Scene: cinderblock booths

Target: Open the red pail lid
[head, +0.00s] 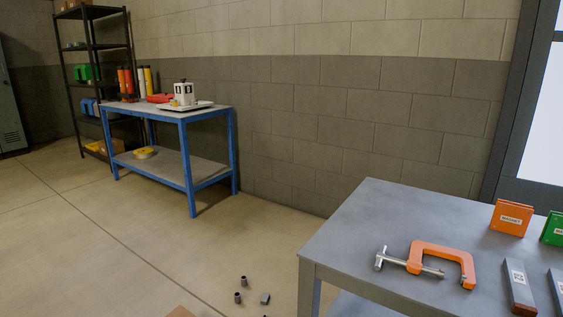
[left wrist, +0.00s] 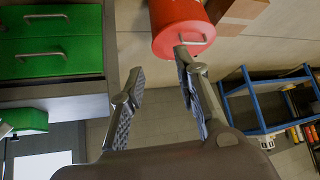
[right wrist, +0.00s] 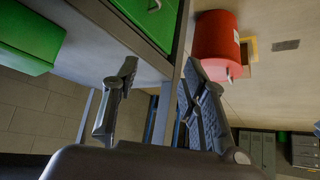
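The red pail (left wrist: 174,12) is at the top of the left wrist view, past my fingertips. Its red lid (left wrist: 180,46) faces the camera, looks seated on the pail and carries a pale metal handle (left wrist: 195,41). The red pail also shows in the right wrist view (right wrist: 214,38), upper right of centre, with its lid end partly in view. The head view shows neither pail nor grippers.
In the head view, a grey table (head: 360,231) with an orange clamp (head: 467,262) is front right. A blue workbench (head: 188,121) stands far left.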

